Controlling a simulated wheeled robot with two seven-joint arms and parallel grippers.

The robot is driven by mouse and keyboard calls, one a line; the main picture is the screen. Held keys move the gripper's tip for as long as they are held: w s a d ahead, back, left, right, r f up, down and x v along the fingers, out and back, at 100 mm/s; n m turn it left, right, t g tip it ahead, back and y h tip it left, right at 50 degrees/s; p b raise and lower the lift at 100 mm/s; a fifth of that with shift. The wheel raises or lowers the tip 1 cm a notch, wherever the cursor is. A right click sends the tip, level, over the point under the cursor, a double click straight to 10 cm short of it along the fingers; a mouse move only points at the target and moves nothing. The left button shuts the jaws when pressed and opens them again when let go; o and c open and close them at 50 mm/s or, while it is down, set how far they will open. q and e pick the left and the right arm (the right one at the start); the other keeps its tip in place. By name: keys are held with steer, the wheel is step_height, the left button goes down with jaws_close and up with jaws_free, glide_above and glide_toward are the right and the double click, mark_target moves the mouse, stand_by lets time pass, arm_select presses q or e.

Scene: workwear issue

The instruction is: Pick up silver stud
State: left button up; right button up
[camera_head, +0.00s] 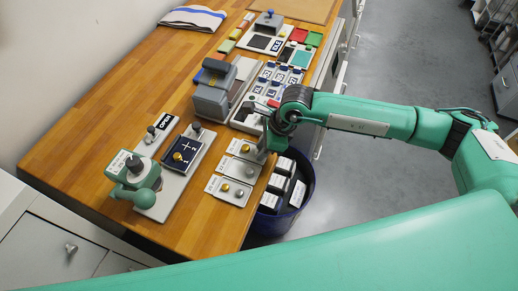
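Pale cards with small round studs lie near the right edge of the wooden counter. A silver stud (250,172) sits on the middle card, and another silver stud (240,193) sits on the nearest card beside a gold stud (225,187). The far card, with a gold stud (245,148), is partly hidden by my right gripper. My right gripper (264,150) points down at the right end of the cards, by the counter edge. Its fingertips are too small and overlapped to show whether it is open or holds anything. My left gripper is out of view.
A blue bin (304,190) with dark labelled items stands beside the counter, below my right arm. A grey block-shaped device (212,100) and a tray of labelled tiles (277,80) lie behind. A green press-like device (137,183) stands left. The wooden counter (105,115) is clear at left.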

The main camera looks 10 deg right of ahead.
jaws_close()
